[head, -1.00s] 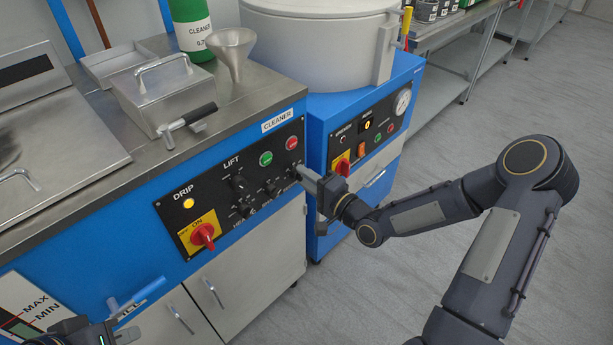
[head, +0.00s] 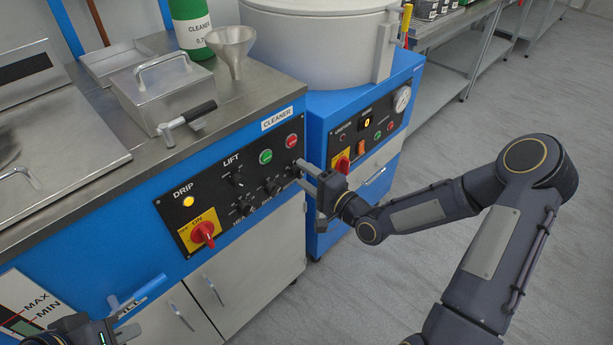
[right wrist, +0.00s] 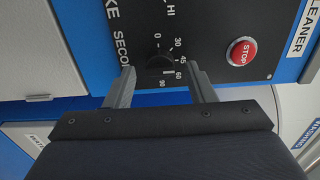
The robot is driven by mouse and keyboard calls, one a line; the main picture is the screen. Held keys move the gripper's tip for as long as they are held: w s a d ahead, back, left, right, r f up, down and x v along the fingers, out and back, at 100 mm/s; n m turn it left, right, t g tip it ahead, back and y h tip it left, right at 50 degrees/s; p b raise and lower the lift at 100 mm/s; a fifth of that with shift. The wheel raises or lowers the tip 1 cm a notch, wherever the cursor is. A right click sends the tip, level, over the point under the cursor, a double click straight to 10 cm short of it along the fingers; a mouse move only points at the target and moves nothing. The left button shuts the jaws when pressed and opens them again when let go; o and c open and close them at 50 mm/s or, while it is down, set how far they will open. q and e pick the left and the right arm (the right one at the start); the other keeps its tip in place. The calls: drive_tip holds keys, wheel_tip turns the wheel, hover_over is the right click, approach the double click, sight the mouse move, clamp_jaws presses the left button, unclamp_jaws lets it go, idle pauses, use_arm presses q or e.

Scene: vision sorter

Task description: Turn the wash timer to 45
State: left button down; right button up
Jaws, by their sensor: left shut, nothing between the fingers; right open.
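A dark round knob (right wrist: 158,62) with a dial marked 0, 30, 45, 60 and 90 shows in the right wrist view. Its partly hidden label reads "KE SECON". Its pointer position is too small to read surely. My right gripper (right wrist: 160,69) is open, one finger on each side of the knob; contact is not clear. In the head view the right gripper (head: 302,173) is at the right end of the blue machine's black control panel (head: 222,207). My left gripper (head: 108,330) is shut and empty at the lower left, partly out of frame.
A red STOP button (right wrist: 242,51) sits close to the knob. The panel also has a green button (head: 266,157), a LIFT knob (head: 238,180) and a red rotary switch (head: 203,233). A second blue machine (head: 345,110) stands just right. Open floor lies beyond.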

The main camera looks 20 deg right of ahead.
drive_tip(key=shift+s, duration=0.1)
drive_tip(key=p+v, duration=0.1)
drive_tip(key=v, duration=0.6)
drive_tip(key=shift+s+d, duration=0.2)
drive_tip(key=shift+s, duration=0.05)
drive_tip(key=s+d+r+n+g+h, duration=0.2)
drive_tip(key=s+d+n+g+h, duration=0.1)
drive_tip(key=s+n+g+h, duration=0.15)
drive_tip(key=s+d+r+n+g+h, duration=0.3)
drive_tip(key=s+h, duration=0.1)
drive_tip(key=s, duration=0.2)
drive_tip(key=s+a+r+n+g+y, duration=0.1)
drive_tip(key=s+a+r+y, duration=0.1)
drive_tip(key=s, duration=0.5)
drive_tip(key=s+a+r+n+g+y, duration=0.1)
drive_tip(key=s+a+n, duration=0.15)
drive_tip(key=s, duration=0.35)
wheel_tip(320, 180, up, 21)
drive_tip(key=p, duration=2)
drive_tip(key=shift+s+a+m, duration=0.25)
drive_tip(key=shift+a+m, duration=0.05)
drive_tip(key=shift+a, duration=0.05)
